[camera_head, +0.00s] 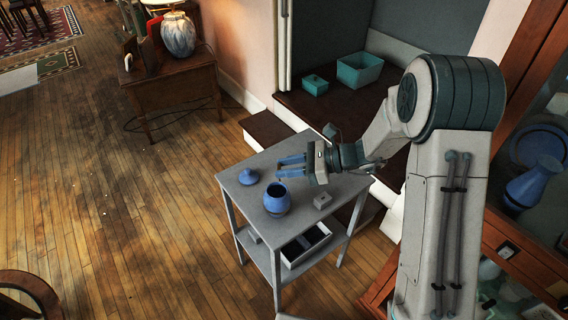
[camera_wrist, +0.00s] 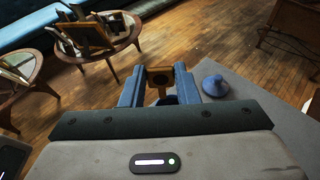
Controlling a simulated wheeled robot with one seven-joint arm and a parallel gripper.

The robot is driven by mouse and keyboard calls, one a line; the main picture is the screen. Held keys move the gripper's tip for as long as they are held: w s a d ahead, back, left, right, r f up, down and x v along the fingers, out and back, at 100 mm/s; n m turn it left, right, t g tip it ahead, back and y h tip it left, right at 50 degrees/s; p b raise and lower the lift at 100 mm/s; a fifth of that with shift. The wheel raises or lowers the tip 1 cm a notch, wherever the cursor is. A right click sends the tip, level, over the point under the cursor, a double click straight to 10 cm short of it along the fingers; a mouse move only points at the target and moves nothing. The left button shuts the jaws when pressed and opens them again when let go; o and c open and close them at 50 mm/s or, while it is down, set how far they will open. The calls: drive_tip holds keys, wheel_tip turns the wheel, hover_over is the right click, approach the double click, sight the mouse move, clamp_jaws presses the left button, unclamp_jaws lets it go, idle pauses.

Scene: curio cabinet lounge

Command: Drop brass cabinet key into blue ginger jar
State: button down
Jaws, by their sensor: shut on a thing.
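The blue ginger jar (camera_head: 277,203) stands upright and uncovered on a small grey table (camera_head: 340,187). Its blue lid (camera_head: 249,177) lies on the tabletop to the left of the jar; it also shows in the wrist view (camera_wrist: 214,86), right of the fingers. My gripper (camera_head: 280,167) is above the jar, its blue fingers pointing left. In the wrist view, the brass key (camera_wrist: 159,75) is held between the fingertips. A dark blue patch below it is probably part of the jar. From the head view I cannot tell whether the key is exactly over the mouth.
A small pale block (camera_head: 322,200) sits on the table right of the jar. A white tray (camera_head: 306,245) is on the lower shelf. Teal boxes (camera_head: 360,70) stand in the alcove behind. A glass cabinet (camera_head: 530,225) is at the right.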

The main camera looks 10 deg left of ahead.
wheel_tip(320, 180, down, 7)
drive_tip(key=a+t+y+b, duration=0.1)
drive_tip(key=b, duration=0.5)
drive_tip(key=shift+w+f+m, duration=0.2)
drive_tip(key=shift+w+m, duration=0.1)
drive_tip(key=shift+w, duration=0.1)
idle(0.3)
drive_tip(key=c, duration=1)
unclamp_jaws()
drive_tip(key=shift+c, duration=0.2)
drive_tip(key=v, duration=1.4)
drive_tip(key=shift+b, duration=0.3)
drive_tip(key=shift+a+r, duration=0.1)
drive_tip(key=shift+a, duration=0.05)
